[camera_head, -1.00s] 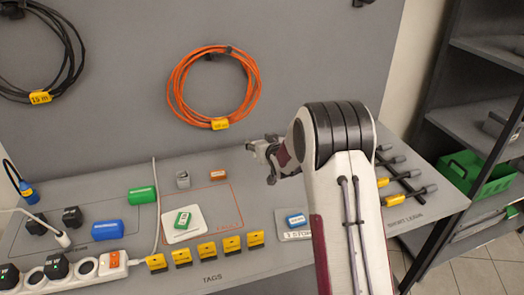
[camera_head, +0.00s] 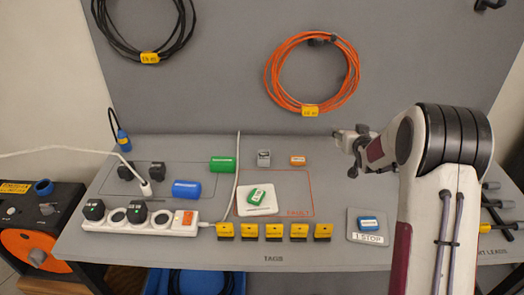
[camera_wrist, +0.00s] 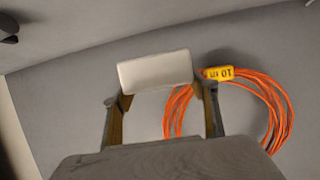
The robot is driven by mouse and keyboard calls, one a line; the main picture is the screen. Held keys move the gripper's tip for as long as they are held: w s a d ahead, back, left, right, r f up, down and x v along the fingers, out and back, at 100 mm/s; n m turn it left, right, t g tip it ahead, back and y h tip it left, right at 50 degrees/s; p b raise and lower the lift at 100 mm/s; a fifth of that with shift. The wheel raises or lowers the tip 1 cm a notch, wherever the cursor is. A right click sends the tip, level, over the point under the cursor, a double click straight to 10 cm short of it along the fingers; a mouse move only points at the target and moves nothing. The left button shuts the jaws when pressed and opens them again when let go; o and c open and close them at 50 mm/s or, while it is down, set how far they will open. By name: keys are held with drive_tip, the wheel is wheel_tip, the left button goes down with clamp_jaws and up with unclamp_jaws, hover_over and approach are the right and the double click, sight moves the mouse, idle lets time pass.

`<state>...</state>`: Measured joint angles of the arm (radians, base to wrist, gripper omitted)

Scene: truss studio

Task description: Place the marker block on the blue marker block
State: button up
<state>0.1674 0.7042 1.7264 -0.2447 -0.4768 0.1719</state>
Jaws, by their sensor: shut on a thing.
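My gripper (camera_head: 350,152) is raised in front of the back panel, above the rear of the bench. In the wrist view its fingers (camera_wrist: 162,100) are shut on a pale, whitish block (camera_wrist: 155,70), the marker block, held crosswise between the tips. In the head view the held block is hard to make out. The blue marker block (camera_head: 369,223), with a white label, sits on a grey pad (camera_head: 366,239) marked "1 STOP" at the bench's front right. My gripper is well above and behind it, apart from it.
A green block (camera_head: 257,194) lies on a white pad (camera_head: 257,209). An orange block (camera_head: 298,160) and a grey block (camera_head: 263,158) stand behind. Yellow tags (camera_head: 274,231) line the front edge. A power strip (camera_head: 150,219) is left. An orange cable coil (camera_head: 311,75) hangs behind.

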drive_tip(key=a+r+n+y, duration=0.1)
drive_tip(key=a+n+y, duration=0.15)
drive_tip(key=a, duration=1.15)
wheel_tip(320, 180, up, 3)
drive_tip(key=n+g+y, duration=0.4)
drive_tip(key=n+y, duration=0.3)
drive_tip(key=y, duration=0.1)
hover_over(174, 183)
drive_tip(key=shift+r, duration=0.15)
drive_tip(key=shift+f, duration=3.15)
drive_tip(key=shift+f, duration=1.85)
